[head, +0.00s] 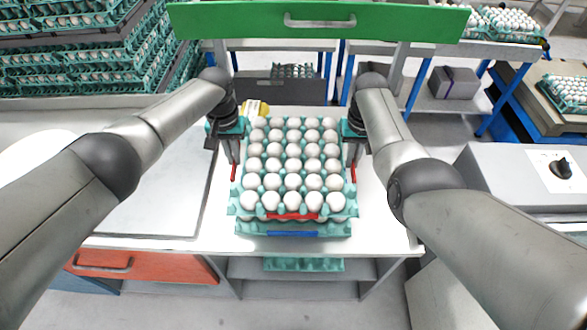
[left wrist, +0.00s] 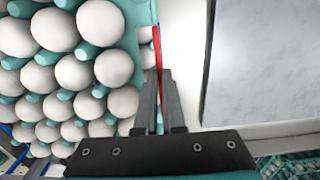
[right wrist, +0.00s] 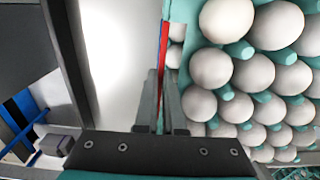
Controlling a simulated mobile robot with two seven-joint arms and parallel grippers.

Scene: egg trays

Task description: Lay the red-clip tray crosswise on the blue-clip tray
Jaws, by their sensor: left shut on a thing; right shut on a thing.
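The red-clip tray (head: 247,208) is teal and full of white eggs, with a red clip (head: 292,216) at its front and red on both sides. It is over the blue-clip tray (head: 292,227), whose blue clip (head: 292,234) shows at the front. The sides of the two look roughly in line; I cannot tell whether they touch. My left gripper (head: 234,161) is shut on the left rim, at the red side clip (left wrist: 157,48). My right gripper (head: 353,161) is shut on the right rim, at the other red clip (right wrist: 163,45). Most of the blue-clip tray is hidden underneath.
The white table (head: 385,225) has free room at both sides of the trays. A grey panel (head: 150,212) lies to the left. A yellow item (head: 255,107) is behind the trays. A green drawer front (head: 240,22) is at the top. Stacked egg trays (head: 85,60) stand back left.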

